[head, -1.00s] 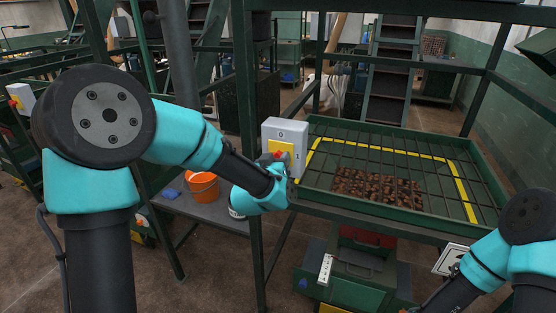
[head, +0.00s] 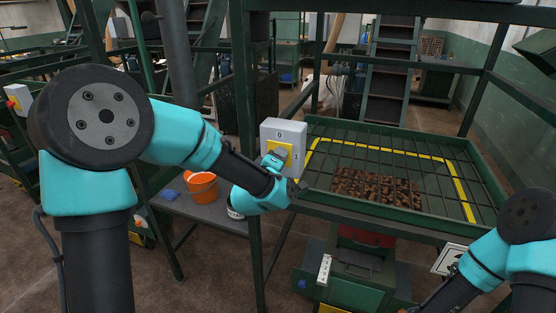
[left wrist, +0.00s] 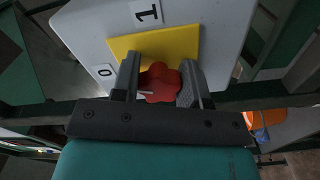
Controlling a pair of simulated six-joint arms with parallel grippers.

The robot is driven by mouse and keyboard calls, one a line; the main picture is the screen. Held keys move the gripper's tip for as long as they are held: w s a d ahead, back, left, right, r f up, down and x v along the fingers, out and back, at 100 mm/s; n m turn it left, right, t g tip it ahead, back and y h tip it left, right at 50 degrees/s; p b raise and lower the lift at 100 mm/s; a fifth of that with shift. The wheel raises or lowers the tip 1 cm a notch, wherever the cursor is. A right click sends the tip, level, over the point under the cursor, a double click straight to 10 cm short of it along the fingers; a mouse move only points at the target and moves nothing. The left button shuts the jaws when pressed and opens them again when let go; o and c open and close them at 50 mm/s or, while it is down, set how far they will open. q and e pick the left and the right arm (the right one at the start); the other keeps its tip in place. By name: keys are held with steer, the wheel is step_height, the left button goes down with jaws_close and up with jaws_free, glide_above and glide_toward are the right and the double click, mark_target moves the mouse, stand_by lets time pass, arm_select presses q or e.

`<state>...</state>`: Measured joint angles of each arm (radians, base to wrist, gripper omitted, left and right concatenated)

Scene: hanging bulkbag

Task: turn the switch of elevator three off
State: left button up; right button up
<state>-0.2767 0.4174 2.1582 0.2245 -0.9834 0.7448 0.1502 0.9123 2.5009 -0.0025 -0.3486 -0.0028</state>
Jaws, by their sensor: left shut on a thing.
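The grey switch box (head: 292,130) is mounted on a green post, with a 0 label at its top and a 1 at its right in the head view. Its yellow plate (left wrist: 190,40) and red lobed knob (left wrist: 160,82) show in the left wrist view. My left gripper (head: 276,158) is at the plate, its two fingers on either side of the knob and shut on it. A white mark on the knob lies toward the left in the wrist view, the side of the 0 label. In the head view the gripper hides the knob.
A green tray with a grid (head: 320,178) and brown lumps (head: 375,186) lies right of the box. An orange bucket (head: 202,187) stands on a shelf at left. Green frame posts (head: 248,100) stand close to my left arm. Another switch box (head: 18,97) is at far left.

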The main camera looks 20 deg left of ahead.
arm_select(q)
steer(key=n, duration=0.4)
steer(key=shift+r, duration=0.1)
stand_by(0.3)
steer(key=o, duration=0.9)
steer(key=shift+s, duration=0.15)
